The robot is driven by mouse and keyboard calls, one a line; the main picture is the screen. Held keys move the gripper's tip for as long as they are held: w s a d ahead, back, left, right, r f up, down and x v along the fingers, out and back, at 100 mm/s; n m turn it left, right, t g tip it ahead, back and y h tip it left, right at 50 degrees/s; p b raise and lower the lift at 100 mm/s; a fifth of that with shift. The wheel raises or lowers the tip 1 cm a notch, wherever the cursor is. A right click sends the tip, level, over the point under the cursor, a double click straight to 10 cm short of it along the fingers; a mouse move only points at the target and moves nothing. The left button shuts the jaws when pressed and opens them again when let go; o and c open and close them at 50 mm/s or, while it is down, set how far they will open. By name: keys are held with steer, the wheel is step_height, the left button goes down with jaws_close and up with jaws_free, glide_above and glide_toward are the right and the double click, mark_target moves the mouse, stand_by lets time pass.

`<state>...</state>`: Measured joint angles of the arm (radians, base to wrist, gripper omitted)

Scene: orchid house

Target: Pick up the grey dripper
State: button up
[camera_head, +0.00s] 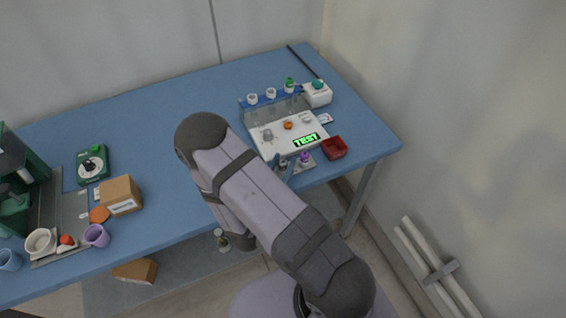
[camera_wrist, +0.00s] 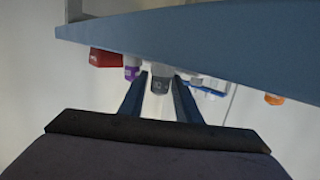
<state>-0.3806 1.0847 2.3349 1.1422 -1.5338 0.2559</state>
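The grey dripper (camera_wrist: 160,82) shows in the wrist view, which looks upside down, as a dark grey top with small marks over a paler body. It stands between the two fingers of my gripper (camera_wrist: 160,88). The fingers are apart, one on each side, and I see no clear contact. In the head view my gripper (camera_head: 283,168) is at the table's front edge, and the small dripper (camera_head: 283,162) is mostly hidden between the fingers. A purple-topped dripper (camera_head: 305,157) stands just to the right; it also shows in the wrist view (camera_wrist: 131,70).
A red tray (camera_head: 335,148) lies to the right. Behind stands a white device (camera_head: 289,141) with a green TEST display, then a rack (camera_head: 244,108) with several capped vials. A cardboard box (camera_head: 121,195) and cups stand at the left. The middle of the blue table (camera_head: 150,130) is clear.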

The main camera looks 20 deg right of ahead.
mark_target(283, 162)
jaws_close()
steer(key=shift+r, duration=0.15)
stand_by(0.4)
steer(key=shift+r, duration=4.8)
